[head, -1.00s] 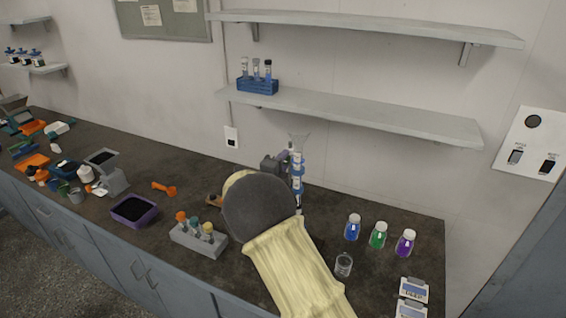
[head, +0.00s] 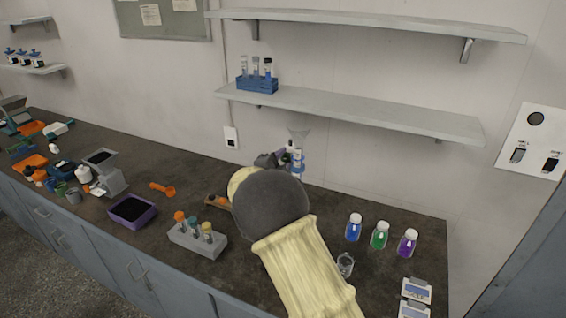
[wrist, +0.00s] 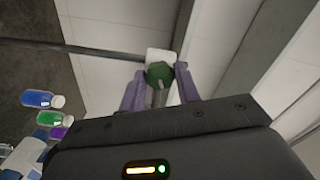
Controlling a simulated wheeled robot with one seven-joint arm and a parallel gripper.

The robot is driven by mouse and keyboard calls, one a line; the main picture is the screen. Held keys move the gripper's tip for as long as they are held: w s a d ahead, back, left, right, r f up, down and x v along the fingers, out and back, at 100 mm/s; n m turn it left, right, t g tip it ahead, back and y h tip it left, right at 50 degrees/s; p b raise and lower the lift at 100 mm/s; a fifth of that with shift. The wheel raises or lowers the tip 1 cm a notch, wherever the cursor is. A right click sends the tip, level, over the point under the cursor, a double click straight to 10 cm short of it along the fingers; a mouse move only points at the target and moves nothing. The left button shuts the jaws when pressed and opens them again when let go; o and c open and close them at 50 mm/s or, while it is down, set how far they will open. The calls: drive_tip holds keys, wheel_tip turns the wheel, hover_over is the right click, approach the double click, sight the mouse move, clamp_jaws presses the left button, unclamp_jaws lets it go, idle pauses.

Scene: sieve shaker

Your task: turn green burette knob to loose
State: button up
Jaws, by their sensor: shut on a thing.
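In the wrist view, the green burette knob (wrist: 159,74) sits in front of a white block-shaped part (wrist: 160,55). My gripper (wrist: 160,80) has its two purple fingers on either side of the knob, closed on it. In the head view, the burette (head: 298,155) stands upright near the wall, with a clear funnel top and blue clamps.
Blue, green (head: 379,235) and purple bottles stand right of my arm, with a glass beaker (head: 345,264) close beside it. A grey rack (head: 197,242) of tubes stands to the left. A shelf (head: 360,117) runs along the wall behind.

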drive_tip(key=shift+f, duration=0.1)
drive_tip(key=o, duration=1)
drive_tip(key=shift+c, duration=0.2)
drive_tip(key=b+v, duration=0.6)
drive_tip(key=v, duration=1.1)
drive_tip(key=shift+s, duration=0.2)
